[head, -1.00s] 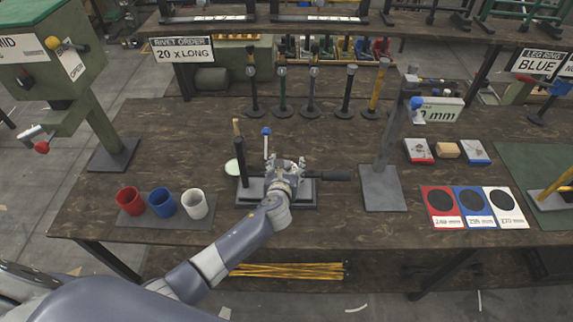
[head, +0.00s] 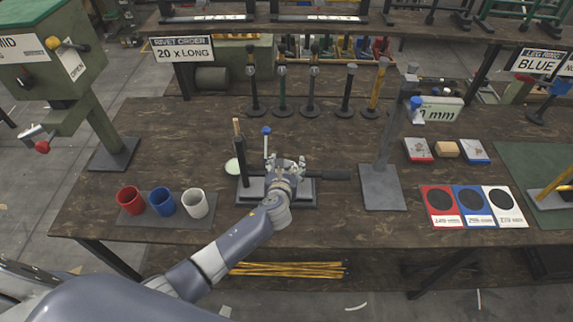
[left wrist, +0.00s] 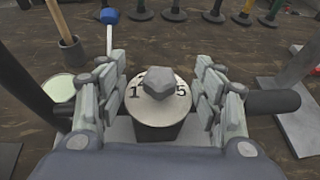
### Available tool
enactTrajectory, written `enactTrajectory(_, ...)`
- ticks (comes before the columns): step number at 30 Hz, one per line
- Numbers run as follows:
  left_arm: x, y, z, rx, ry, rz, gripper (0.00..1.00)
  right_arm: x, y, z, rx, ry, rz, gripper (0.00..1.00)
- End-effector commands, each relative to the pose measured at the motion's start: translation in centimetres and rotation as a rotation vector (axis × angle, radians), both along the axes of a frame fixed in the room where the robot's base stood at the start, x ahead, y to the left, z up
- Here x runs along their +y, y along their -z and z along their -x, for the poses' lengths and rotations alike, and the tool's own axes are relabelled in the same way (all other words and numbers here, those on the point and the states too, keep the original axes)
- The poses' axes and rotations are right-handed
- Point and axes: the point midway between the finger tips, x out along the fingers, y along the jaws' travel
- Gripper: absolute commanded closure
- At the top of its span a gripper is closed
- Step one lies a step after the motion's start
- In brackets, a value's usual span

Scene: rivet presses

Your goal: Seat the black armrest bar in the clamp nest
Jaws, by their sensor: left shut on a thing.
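The black armrest bar (head: 330,175) lies level across the clamp nest (head: 305,194) on the bench, its right end sticking out. In the left wrist view the bar (left wrist: 272,102) comes out from behind the right finger. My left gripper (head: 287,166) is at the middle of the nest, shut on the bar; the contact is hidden. In the left wrist view my left gripper (left wrist: 158,95) has its fingers on either side of a pale numbered disc (left wrist: 143,112) with a grey hexagonal knob. Whether the bar is fully down cannot be told. My right gripper is not in view.
A dark post (head: 241,160) and a blue-knobbed lever (head: 266,141) stand close by the nest. Red (head: 130,201), blue (head: 163,202) and white (head: 195,204) cups stand left. A grey stand (head: 383,188) is at right. Several upright tools stand behind.

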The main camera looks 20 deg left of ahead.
Motion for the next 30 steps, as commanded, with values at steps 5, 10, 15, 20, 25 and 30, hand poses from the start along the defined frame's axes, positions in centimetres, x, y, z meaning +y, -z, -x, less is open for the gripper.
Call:
enactTrajectory(5,0.0,0.1,-0.1,-0.003,0.000,-0.001,0.96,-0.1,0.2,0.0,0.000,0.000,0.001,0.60)
enactTrajectory(10,0.0,0.5,-0.1,-0.004,0.000,-0.001,0.96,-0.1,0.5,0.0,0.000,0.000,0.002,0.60)
enactTrajectory(15,0.0,0.9,-0.1,-0.004,0.000,-0.002,0.96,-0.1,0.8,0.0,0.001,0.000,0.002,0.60)
enactTrajectory(20,0.0,1.3,-0.1,-0.003,0.000,-0.001,0.96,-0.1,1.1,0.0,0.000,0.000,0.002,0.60)
enactTrajectory(25,0.0,1.7,-0.1,-0.003,0.000,-0.001,0.96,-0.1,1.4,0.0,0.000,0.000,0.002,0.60)
enactTrajectory(30,0.0,2.0,-0.1,-0.004,0.000,-0.001,0.34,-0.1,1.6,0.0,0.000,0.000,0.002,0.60)
